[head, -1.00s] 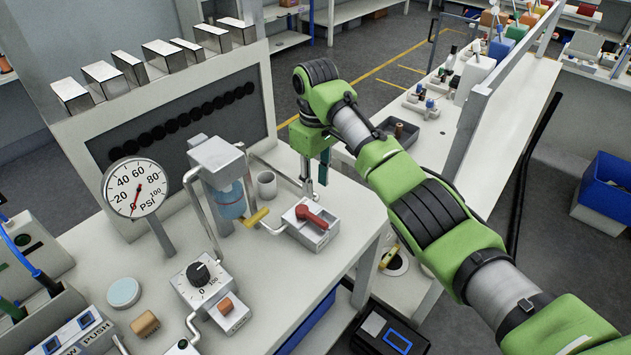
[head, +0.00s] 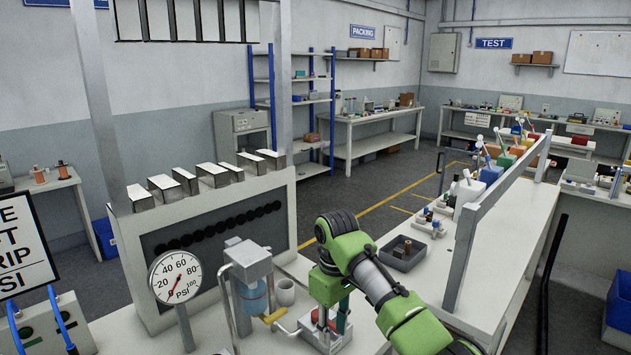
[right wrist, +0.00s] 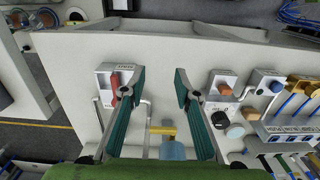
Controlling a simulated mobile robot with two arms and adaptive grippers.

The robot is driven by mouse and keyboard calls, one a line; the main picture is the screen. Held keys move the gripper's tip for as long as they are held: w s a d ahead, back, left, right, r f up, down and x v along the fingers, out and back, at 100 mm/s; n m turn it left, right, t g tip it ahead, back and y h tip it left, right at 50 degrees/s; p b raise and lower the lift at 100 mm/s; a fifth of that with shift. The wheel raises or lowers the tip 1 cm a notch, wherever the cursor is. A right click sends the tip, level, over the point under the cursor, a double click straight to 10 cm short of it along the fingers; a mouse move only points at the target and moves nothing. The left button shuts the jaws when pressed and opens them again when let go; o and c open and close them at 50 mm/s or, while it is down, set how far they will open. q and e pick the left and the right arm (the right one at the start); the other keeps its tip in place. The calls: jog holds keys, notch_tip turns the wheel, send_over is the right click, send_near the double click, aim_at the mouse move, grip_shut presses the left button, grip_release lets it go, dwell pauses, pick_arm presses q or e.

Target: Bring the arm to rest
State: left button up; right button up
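My right arm (head: 385,300) comes in from the lower right in the head view, its wrist bent down over the workbench. My right gripper (head: 334,312) hangs in front of the switch box with a red lever (head: 320,320), partly covering it. In the right wrist view my right gripper (right wrist: 155,84) has its two teal-padded fingers wide apart, with only bench surface between them. The red lever (right wrist: 115,80) shows beside the left finger there. I cannot tell how high the fingers are above the bench. My left gripper is not in view.
A dark tray (head: 402,253) lies on the side bench to the right. Open floor (head: 375,185) shows beyond.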

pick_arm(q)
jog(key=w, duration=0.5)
pick_arm(e)
jog(key=s+d+f+m+t+y, duration=0.1)
jog(key=s+d+f+m+y, duration=0.15)
jog(key=s+f, duration=1.35)
jog(key=s+d+m+t+h, duration=0.1)
jog(key=s+d+m, duration=0.1)
jog(key=s+d, duration=0.7)
jog(key=s+d+m+t+h, duration=0.1)
jog(key=s+d+m+t, duration=0.3)
jog(key=s, duration=0.8)
notch_tip(320, 180, down, 31)
jog(key=s+d+n+g+b, duration=0.1)
jog(key=s+n+g+b, duration=0.1)
jog(key=g+b, duration=0.2)
pick_arm(q)
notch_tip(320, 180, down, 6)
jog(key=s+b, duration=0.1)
jog(key=b, duration=0.1)
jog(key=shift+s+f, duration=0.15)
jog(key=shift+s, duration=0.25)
pick_arm(e)
jog(key=s+d+f+g, duration=0.1)
jog(key=s+d+f, duration=0.2)
jog(key=s+f, duration=1.4)
jog(key=shift+f, duration=0.4)
